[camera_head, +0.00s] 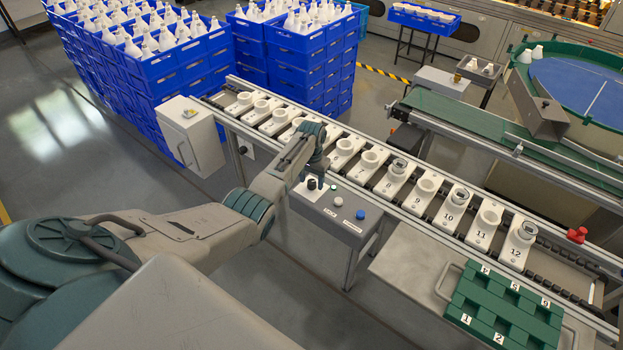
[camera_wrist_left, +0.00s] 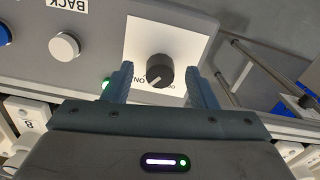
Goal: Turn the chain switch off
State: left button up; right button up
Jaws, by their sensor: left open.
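The chain switch is a black rotary knob (camera_wrist_left: 160,70) on a white plate (camera_wrist_left: 190,38) in the left wrist view. Its pale pointer mark faces lower left, towards the upside-down ON label. A second small label, partly hidden, sits at its lower right. My left gripper (camera_wrist_left: 159,78) is open, with one finger on each side of the knob and a visible gap to it on both sides. In the head view the knob (camera_head: 312,184) shows on the control box, just below my left gripper (camera_head: 317,170). My right gripper is not in view.
The grey control box (camera_head: 345,224) also carries a white button (camera_head: 338,201) and a blue button (camera_head: 360,214). A conveyor (camera_head: 395,207) with numbered white holders runs behind it. A green tray (camera_head: 510,312) lies at lower right. Blue crates (camera_head: 182,68) of bulbs stand at the back left.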

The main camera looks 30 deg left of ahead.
pick_arm(q)
jog(key=c, duration=1)
jog(key=shift+o, duration=0.2)
jog(key=shift+n, duration=0.3)
jog(key=n+p, duration=0.1)
jog(key=n, duration=0.1)
jog(key=shift+r+n+p, duration=0.1)
jog(key=shift+n+p, duration=0.2)
jog(key=n+p, duration=0.1)
jog(key=n, duration=0.2)
jog(key=shift+n, duration=0.3)
jog(key=n+p, duration=0.1)
jog(key=n, duration=0.2)
jog(key=shift+n, duration=0.3)
jog(key=shift+w+n+p, duration=0.1)
jog(key=shift+n+p, duration=0.25)
jog(key=shift+n, duration=1.45)
